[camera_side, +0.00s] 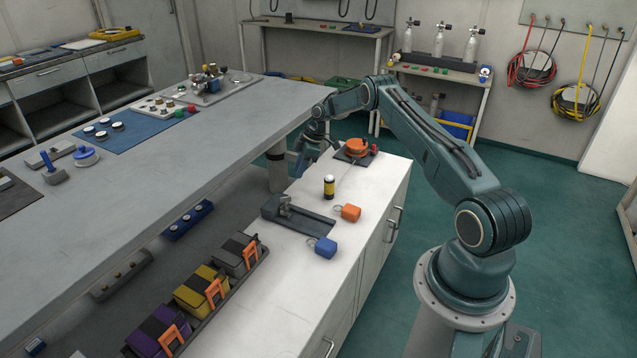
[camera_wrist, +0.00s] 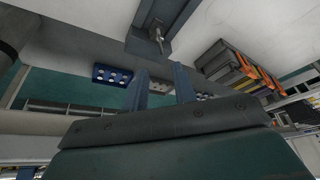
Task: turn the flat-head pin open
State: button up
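A small metal pin (camera_side: 285,203) stands on a dark grey bracket (camera_side: 312,228) on the white cabinet top; it looks like the flat-head pin, though its head is too small to make out. In the wrist view the pin (camera_wrist: 157,36) shows at the top centre on its grey bracket (camera_wrist: 140,46). My gripper (camera_side: 297,168) is behind the bracket, near the far left edge of the cabinet top, and apart from the pin. In the wrist view my gripper (camera_wrist: 161,78) has its two blue-grey fingers spread with nothing between them.
A black and yellow cylinder (camera_side: 329,187), an orange tag (camera_side: 351,212) and a blue tag (camera_side: 325,247) stand near the bracket. An orange round valve (camera_side: 357,146) is at the cabinet's far end. A long grey table (camera_side: 190,150) stands left, above a tray of pouches (camera_side: 262,258).

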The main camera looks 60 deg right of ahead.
jog(key=shift+v, duration=0.75)
jog(key=o, duration=0.7)
jog(key=shift+a, duration=0.1)
jog(key=shift+w+a+r+m+h, duration=0.15)
jog(key=shift+a+m+h, duration=1.1)
jog(key=shift+m, duration=1.75)
jog(key=shift+a+r+m+h, duration=0.2)
jog(key=shift+a+m+h, duration=1)
jog(key=shift+m, duration=1.8)
jog(key=shift+w+a+r+m+h, duration=0.15)
jog(key=shift+a+m+h, duration=0.6)
jog(key=shift+a+m, duration=1.6)
jog(key=shift+d+f+m, duration=0.1)
jog(key=shift+d+m, duration=0.55)
jog(key=shift+d, duration=0.05)
jog(key=shift+x, duration=6.8)
